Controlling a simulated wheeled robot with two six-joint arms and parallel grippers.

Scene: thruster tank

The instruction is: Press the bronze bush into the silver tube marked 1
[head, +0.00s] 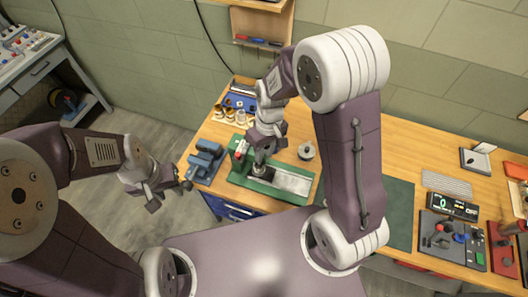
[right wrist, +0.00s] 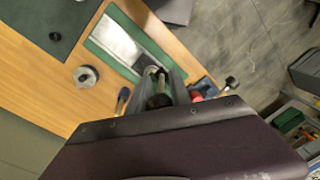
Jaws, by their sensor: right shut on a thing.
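My right gripper (head: 260,162) is over the left part of a green-based press or lathe (head: 292,198) on the bench. In the right wrist view its fingers (right wrist: 157,88) are shut on a small cylindrical part, dark with a pale end (right wrist: 154,72); I cannot tell whether it is the tube or the bush. Several bronze and pale round parts (head: 229,113) stand at the back left of the bench. A grey ring-like part (head: 306,151) sits behind the press, also in the right wrist view (right wrist: 86,76). No number mark is readable. My left gripper (head: 170,197) is open and empty, left of the bench.
A blue vise (head: 205,160) stands left of the press. A dark green mat (head: 388,210) lies to the right. The floor at left is clear.

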